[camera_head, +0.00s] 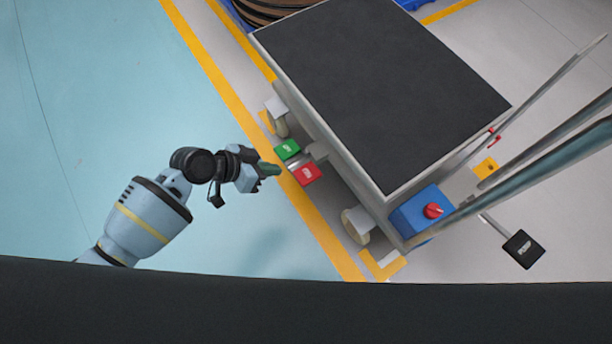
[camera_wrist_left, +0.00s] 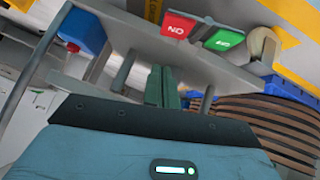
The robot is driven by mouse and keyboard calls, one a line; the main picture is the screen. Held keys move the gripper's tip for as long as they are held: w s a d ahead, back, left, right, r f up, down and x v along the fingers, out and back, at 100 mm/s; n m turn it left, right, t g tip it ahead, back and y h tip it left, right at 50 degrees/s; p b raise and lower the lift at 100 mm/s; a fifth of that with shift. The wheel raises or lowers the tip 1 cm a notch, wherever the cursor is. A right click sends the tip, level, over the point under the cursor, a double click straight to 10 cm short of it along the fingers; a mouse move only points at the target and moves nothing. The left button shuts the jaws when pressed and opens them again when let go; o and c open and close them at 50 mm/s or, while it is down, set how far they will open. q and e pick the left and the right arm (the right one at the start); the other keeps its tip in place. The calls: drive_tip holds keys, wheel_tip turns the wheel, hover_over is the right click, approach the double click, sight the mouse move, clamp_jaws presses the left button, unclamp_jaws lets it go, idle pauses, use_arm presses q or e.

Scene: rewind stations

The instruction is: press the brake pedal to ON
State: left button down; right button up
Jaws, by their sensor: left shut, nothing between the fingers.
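The brake pedal sits low on the near long side of a cart and has two pads. The red pad (camera_head: 306,174) bears white lettering that reads as ON turned over in the left wrist view (camera_wrist_left: 177,26). The green pad (camera_head: 287,149) is beside it, also in the left wrist view (camera_wrist_left: 223,40). My left gripper (camera_head: 270,169) is shut and empty, with its green fingers pointing toward the pads, just left of them in the head view. A gap shows between fingertips and pads in both views. The fingers also show in the left wrist view (camera_wrist_left: 161,86).
The cart (camera_head: 385,80) has a dark top and pale wheels. A blue box (camera_head: 408,216) with a red knob (camera_head: 433,211) is at its lower corner. A black pedal (camera_head: 522,249) sticks out at the right. Slanted rails rise at the right. The teal floor (camera_head: 100,90) at left is clear.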

use_arm(q)
drive_tip(key=shift+a, duration=0.1)
use_arm(e)
drive_tip(key=shift+s+a, duration=0.15)
drive_tip(key=shift+a, duration=0.05)
use_arm(q)
drive_tip(key=b, duration=0.4)
approach(311, 180)
drive_tip(key=w+d, duration=0.2)
drive_tip(key=d, duration=0.1)
drive_tip(key=f+b, duration=0.1)
drive_tip(key=f, duration=0.2)
drive_tip(key=shift+s+d+b, duration=0.1)
drive_tip(key=shift+d+b, duration=0.3)
drive_tip(key=shift+d+f, duration=0.1)
drive_tip(key=shift+f, duration=0.4)
drive_tip(key=shift+s, duration=0.1)
use_arm(e)
wheel_tip(311, 180, down, 6)
drive_tip(key=shift+s+f+g, duration=0.15)
drive_tip(key=shift+s+g, duration=0.2)
drive_tip(key=shift+g, duration=0.05)
drive_tip(key=shift+s, duration=0.3)
